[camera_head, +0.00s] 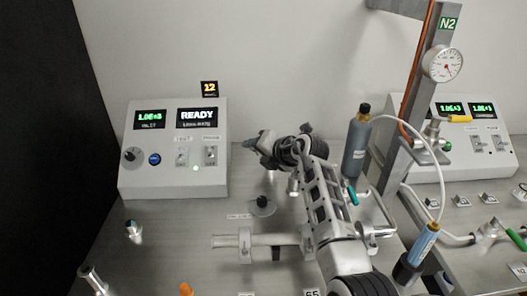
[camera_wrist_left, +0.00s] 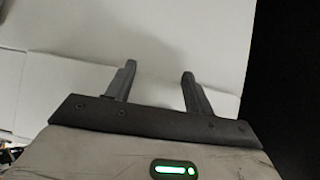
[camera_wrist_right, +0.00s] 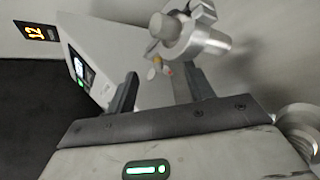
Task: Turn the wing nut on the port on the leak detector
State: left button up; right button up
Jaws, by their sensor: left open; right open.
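The leak detector (camera_head: 175,150) is the grey sloped console at the left of the head view, with a READY display. It also shows tilted in the right wrist view (camera_wrist_right: 98,62). A metal port fitting with a clamp (camera_wrist_right: 190,40) stands beyond my right fingertips in that view; I cannot make out the wing nut clearly. My right gripper (camera_head: 252,142) is open beside the console's right edge, above the bench. Its fingers (camera_wrist_right: 162,80) are apart with nothing gripped. My left gripper (camera_wrist_left: 158,72) is open and empty before a pale surface, outside the head view.
A horizontal metal pipe (camera_head: 225,241) and a black knob (camera_head: 262,206) lie below my right arm. A dark bottle (camera_head: 355,150) and the N2 post with a gauge (camera_head: 442,64) stand right of it. Another console (camera_head: 480,165) is at far right.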

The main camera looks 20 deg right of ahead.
jog(key=b+v, duration=0.1)
jog(key=v, duration=1.5)
jog(key=shift+f, duration=0.1)
